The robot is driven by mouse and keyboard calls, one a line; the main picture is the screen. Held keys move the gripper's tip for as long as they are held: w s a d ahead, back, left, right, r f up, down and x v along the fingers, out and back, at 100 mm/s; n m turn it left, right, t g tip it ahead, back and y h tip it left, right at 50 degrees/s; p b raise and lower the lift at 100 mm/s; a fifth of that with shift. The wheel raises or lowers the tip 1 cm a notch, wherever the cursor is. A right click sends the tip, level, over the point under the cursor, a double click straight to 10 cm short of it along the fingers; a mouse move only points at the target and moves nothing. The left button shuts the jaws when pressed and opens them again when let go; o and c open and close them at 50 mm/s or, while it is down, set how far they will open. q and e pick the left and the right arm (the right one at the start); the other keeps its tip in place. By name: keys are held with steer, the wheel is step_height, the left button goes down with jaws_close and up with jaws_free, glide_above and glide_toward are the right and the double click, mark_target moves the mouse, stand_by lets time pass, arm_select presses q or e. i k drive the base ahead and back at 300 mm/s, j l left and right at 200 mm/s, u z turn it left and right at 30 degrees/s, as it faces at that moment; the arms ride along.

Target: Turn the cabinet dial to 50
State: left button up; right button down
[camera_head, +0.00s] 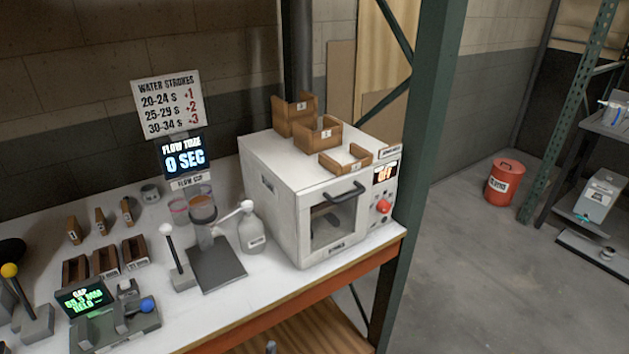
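The cabinet (285,215) is a white box with a glass door and a dark handle (345,194), standing at the right end of the table. The door looks shut. The red dial (383,206) is on the cabinet's front panel, right of the door. A small display (386,172) with orange characters sits above the dial; it seems to read OFF, but the text is too small to be sure. The dial's exact setting cannot be read. Neither of my grippers is in view, and nothing touches the dial.
Open wooden boxes (317,136) stand on the cabinet. A green rack post (419,150) rises close right of the dial. Floor at right is clear before a red bin (505,183).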

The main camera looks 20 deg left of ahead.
mark_target(383, 206)
steer(key=i+l+u, duration=0.1)
steer(key=l+u, duration=0.65)
steer(key=i+l+u, duration=0.1)
steer(key=l+u, duration=0.15)
steer(key=u, duration=0.15)
